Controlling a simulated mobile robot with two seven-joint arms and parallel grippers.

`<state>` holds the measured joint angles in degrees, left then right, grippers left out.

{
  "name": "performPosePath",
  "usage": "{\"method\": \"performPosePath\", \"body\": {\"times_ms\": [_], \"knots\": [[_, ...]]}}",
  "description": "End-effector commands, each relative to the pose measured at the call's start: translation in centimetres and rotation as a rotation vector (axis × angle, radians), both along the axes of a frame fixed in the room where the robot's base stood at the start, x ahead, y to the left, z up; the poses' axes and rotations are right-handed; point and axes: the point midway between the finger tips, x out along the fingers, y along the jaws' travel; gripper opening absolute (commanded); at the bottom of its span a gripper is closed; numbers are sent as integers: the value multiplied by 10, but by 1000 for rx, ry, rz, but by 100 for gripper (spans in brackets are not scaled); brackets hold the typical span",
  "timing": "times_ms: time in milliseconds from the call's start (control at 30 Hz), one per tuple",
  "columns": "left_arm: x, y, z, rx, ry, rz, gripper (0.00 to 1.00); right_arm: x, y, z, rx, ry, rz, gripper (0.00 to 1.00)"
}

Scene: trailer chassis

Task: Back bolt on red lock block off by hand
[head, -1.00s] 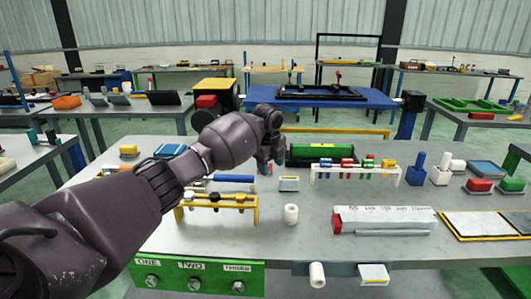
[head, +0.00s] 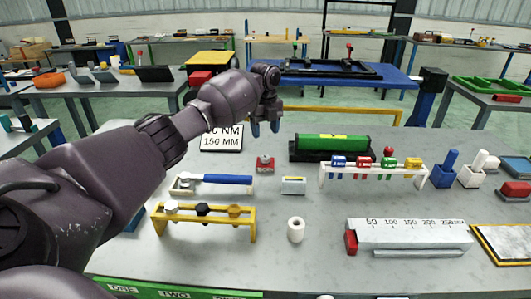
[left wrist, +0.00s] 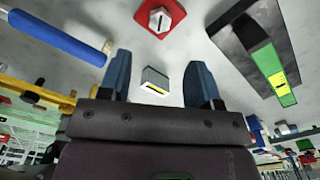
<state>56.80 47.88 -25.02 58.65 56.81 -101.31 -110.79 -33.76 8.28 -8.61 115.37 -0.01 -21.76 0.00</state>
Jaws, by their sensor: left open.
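The red lock block (head: 265,166) lies on the grey bench with a pale bolt head on its top. In the left wrist view the red block (left wrist: 143,12) shows at the top edge, partly cut off. Its bolt head (left wrist: 160,18) is hexagonal with a dark line across it. My left gripper (head: 265,128) is open and empty, raised behind and above the block in the head view. Its blue fingers show apart in the left wrist view (left wrist: 160,76), with the block beyond their tips. My right gripper is not in view.
A blue-handled wrench (head: 220,179) lies left of the block, and a small grey box (head: 293,186) right of it. A green cylinder (head: 331,142) in a black cradle stands behind right. A yellow rack (head: 206,222) and white roller (head: 296,230) stand nearer.

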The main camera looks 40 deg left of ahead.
Motion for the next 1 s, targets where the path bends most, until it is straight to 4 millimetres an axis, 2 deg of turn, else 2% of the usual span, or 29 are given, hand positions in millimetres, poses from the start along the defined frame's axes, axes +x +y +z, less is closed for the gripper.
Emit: {"method": "performPosePath", "body": {"times_ms": [300,500,700,1000], "knots": [[-1,0,-57,1,5,0,57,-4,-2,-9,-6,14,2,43],[0,0,-84,1,3,0,57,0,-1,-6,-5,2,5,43],[0,0,-96,1,2,1,57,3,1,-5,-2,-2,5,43],[0,0,-97,1,0,1,57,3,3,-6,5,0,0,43]]}}
